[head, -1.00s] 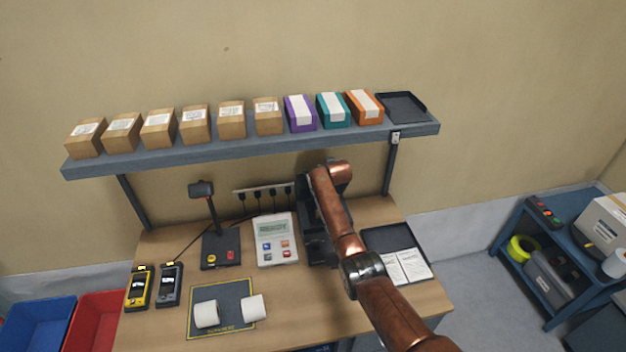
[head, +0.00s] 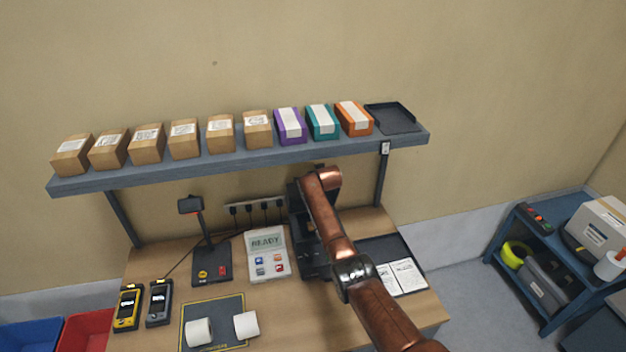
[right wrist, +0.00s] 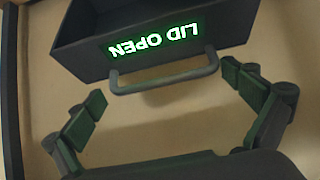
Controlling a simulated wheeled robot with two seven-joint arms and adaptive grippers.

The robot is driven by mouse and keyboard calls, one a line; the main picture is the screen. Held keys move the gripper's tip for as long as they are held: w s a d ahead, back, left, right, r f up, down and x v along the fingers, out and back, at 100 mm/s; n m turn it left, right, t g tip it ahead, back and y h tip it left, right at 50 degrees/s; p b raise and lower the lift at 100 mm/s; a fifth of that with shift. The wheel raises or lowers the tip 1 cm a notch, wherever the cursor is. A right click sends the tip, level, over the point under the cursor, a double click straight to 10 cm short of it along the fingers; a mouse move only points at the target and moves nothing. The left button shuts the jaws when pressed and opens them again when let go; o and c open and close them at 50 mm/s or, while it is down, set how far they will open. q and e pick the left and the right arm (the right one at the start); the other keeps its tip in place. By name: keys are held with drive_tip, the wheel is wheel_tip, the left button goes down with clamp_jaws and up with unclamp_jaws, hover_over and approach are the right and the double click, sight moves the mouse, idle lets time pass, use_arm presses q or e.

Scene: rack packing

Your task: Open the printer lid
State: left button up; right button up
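The dark printer (head: 312,268) stands on the bench, and my right arm hides much of it in the head view. A dark upright part (head: 296,205), which looks like its raised lid, shows beside my arm. In the right wrist view a dark box-shaped part (right wrist: 75,40) shows lit green letters reading "LID OPEN", upside down. A bar handle (right wrist: 165,82) runs along its edge. My right gripper (right wrist: 168,98) is open, its fingers spread on either side of the handle and apart from it. My left gripper is not in view.
A keypad unit (head: 267,265) reading "READY" and a scanner stand (head: 211,270) are left of the printer. Two white rolls (head: 199,332) lie on a dark mat (head: 215,308). A shelf (head: 240,160) with several boxes hangs above. A dark tray (head: 420,272) with papers is at right.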

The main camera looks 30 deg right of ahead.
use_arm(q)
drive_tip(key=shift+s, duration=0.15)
use_arm(e)
drive_tip(key=shift+f, duration=0.1)
drive_tip(key=shift+a, duration=0.2)
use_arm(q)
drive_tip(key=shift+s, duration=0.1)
use_arm(e)
drive_tip(key=v, duration=1.2)
drive_tip(key=shift+d, duration=0.2)
